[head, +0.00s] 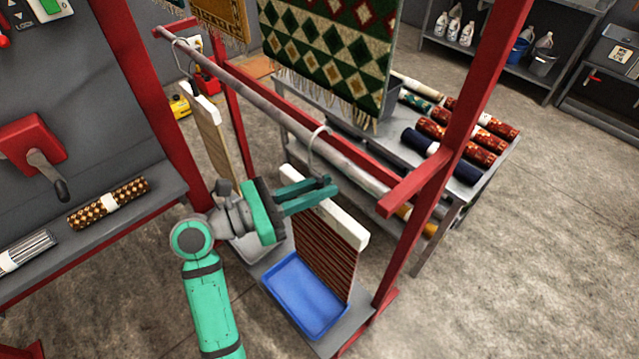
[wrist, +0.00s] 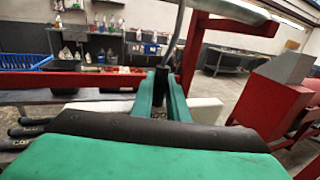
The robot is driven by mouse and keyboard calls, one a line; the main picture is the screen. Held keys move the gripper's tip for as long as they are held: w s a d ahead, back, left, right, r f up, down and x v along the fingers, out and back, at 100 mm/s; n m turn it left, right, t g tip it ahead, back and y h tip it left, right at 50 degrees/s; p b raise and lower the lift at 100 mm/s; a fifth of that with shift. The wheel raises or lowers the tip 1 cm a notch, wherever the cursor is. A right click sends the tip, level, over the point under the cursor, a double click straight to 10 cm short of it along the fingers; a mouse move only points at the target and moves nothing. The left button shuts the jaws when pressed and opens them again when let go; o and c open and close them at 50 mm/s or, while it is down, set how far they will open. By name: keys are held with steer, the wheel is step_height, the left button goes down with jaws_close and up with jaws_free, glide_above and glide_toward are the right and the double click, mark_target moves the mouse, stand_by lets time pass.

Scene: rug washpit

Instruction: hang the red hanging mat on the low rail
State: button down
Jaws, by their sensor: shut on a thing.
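The red hanging mat (head: 325,255) is a dark red striped panel under a white top bar (head: 345,226), with a grey wire hook (head: 313,148) above it. The low rail (head: 265,102) is a grey pipe slanting across the red frame. My gripper (head: 328,187) is shut on the hook's stem just above the white bar. The hook's curved top is at the rail and looks looped over it; I cannot tell whether it bears on it. In the wrist view the stem (wrist: 178,45) rises from my fingers (wrist: 163,95) toward the rail (wrist: 232,10).
A beige mat (head: 212,140) hangs farther left on the rail. A blue tray (head: 305,300) lies below the red mat. A red post (head: 450,150) stands close right. A green patterned rug (head: 330,50) hangs behind, near a table of rolled rugs (head: 465,175).

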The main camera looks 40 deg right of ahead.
steer(key=shift+f, duration=0.95)
steer(key=c, duration=1.6)
jaws_free()
steer(key=shift+c, duration=0.2)
steer(key=v, duration=1.1)
